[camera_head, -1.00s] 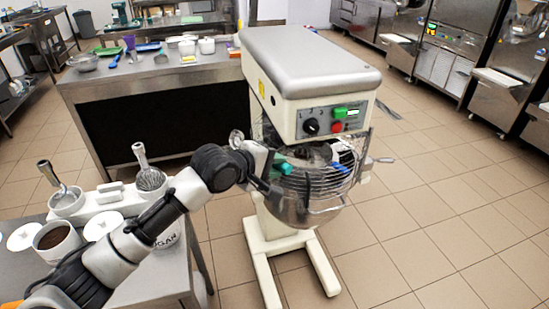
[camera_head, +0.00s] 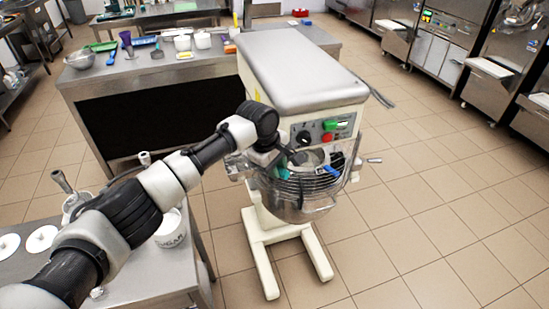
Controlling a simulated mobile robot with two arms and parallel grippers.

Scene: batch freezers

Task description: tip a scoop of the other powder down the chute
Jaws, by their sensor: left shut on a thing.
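My left gripper (camera_head: 284,157) is above the left rim of the wire-guarded mixer bowl (camera_head: 300,208), below the mixer's control panel. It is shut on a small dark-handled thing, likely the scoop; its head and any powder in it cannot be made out. A pale opening, likely the chute (camera_head: 314,158), shows just right of the gripper. Whether the scoop is over it or tilted I cannot tell. Teal and blue pieces show at the guard. My right gripper is out of view.
The mixer (camera_head: 300,70) stands on the tiled floor. A side table at left holds white lids (camera_head: 42,238), a white tub (camera_head: 170,232) and a metal-handled tool (camera_head: 62,182); my left arm covers part of it. A steel counter (camera_head: 200,68) is behind. Floor at right is clear.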

